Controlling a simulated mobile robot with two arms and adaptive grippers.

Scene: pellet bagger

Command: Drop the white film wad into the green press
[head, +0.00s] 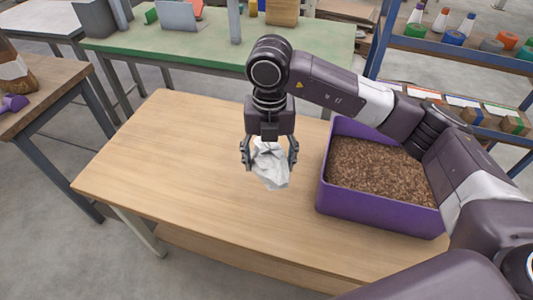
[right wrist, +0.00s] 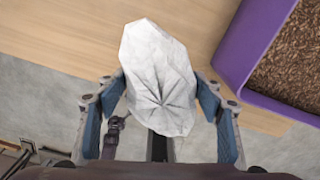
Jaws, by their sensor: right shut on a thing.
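The white film wad (head: 271,168) is a crumpled white lump in the head view. My right gripper (head: 270,160) is shut on it, with a finger on each side, above the wooden table (head: 180,150). In the right wrist view the wad (right wrist: 158,80) sits between the blue-padded fingers of my right gripper (right wrist: 160,112). I cannot make out a green press in either view. My left gripper is not in view.
A purple bin (head: 380,211) full of brown pellets stands on the table, right of my right gripper. The table's left half is clear. A green-topped bench (head: 200,50) stands behind, and a blue shelf (head: 440,45) with bottles and tape rolls is at the back right.

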